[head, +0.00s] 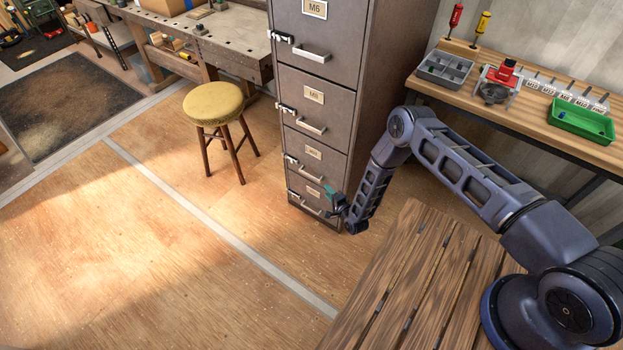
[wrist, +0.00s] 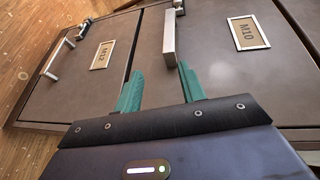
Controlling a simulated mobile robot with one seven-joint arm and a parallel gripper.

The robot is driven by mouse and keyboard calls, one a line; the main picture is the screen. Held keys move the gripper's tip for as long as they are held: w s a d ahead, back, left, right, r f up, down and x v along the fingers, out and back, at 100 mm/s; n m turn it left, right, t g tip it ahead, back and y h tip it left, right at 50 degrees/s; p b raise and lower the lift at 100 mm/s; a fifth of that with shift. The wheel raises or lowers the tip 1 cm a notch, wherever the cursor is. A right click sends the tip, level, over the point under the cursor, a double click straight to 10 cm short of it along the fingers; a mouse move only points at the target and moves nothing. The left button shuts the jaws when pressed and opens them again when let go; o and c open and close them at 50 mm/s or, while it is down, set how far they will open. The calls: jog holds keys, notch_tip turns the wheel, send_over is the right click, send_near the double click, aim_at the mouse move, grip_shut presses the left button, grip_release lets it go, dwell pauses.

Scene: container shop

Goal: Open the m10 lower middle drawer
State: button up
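The M10 drawer is third from the top of the grey cabinet (head: 317,60). Its front (wrist: 225,75) and M10 label (wrist: 249,33) fill the right of the wrist view, and it looks shut. Its bar handle (wrist: 169,38) is upright in that view. My gripper (wrist: 160,70) is open, its teal fingers apart. The handle's near end appears between the fingertips, closer to the right one; I cannot tell whether they reach around it. In the head view my gripper (head: 331,193) is low at the cabinet front, partly covering the bottom drawers.
The M12 drawer (wrist: 85,85) lies beside it in the wrist view, with its handle (wrist: 57,60) and a latch. The other drawers look shut. A wooden slatted table (head: 415,280) is near my arm. A yellow stool (head: 213,104) stands left; the floor before the cabinet is clear.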

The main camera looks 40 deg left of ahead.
jog(key=w+a+y, duration=0.2)
jog(key=a, duration=0.9)
jog(key=shift+w+a, duration=0.3)
jog(key=shift+a, duration=0.05)
grip_shut()
